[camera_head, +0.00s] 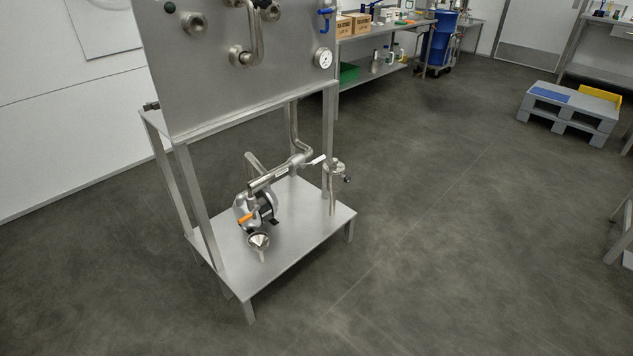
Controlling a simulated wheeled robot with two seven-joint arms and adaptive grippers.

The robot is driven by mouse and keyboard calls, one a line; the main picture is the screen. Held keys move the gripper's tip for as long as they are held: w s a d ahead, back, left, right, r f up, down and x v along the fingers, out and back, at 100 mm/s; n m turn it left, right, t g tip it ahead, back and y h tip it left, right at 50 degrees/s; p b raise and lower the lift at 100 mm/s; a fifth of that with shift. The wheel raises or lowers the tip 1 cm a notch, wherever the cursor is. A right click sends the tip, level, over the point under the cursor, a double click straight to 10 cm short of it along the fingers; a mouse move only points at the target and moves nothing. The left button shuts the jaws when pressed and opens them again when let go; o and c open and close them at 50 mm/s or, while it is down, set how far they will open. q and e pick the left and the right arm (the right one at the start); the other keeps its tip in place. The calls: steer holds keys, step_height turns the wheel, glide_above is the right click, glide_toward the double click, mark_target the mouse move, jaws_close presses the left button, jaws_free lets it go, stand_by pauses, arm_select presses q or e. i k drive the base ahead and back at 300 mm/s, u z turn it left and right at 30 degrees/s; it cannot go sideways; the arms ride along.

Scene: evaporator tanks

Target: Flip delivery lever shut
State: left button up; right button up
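A steel stand (300,237) carries a pump (256,212) with pipes on its low shelf. A pale lever (318,160) sticks out at the right end of the slanted pipe (275,178) above the pump. An orange lever or handle (246,218) shows at the pump's front. A blue-handled valve (326,13) is at the panel's upper right edge. I cannot tell from the picture which of these is the delivery lever, nor whether it is open or shut. Neither of my grippers is in view.
A steel panel (225,75) with pipe fittings and a round gauge (323,58) tops the stand. A bench (375,75) with boxes stands behind. A grey pallet (570,112) is at the right. The dark floor (440,230) is clear in front and right.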

mark_target(303, 165)
steer(key=k, duration=0.25)
steer(key=z, duration=0.9)
steer(key=i, duration=0.9)
steer(key=z, duration=0.6)
steer(key=i, duration=0.95)
steer(key=u, duration=0.95)
steer(key=i, duration=0.8)
steer(key=u, duration=0.8)
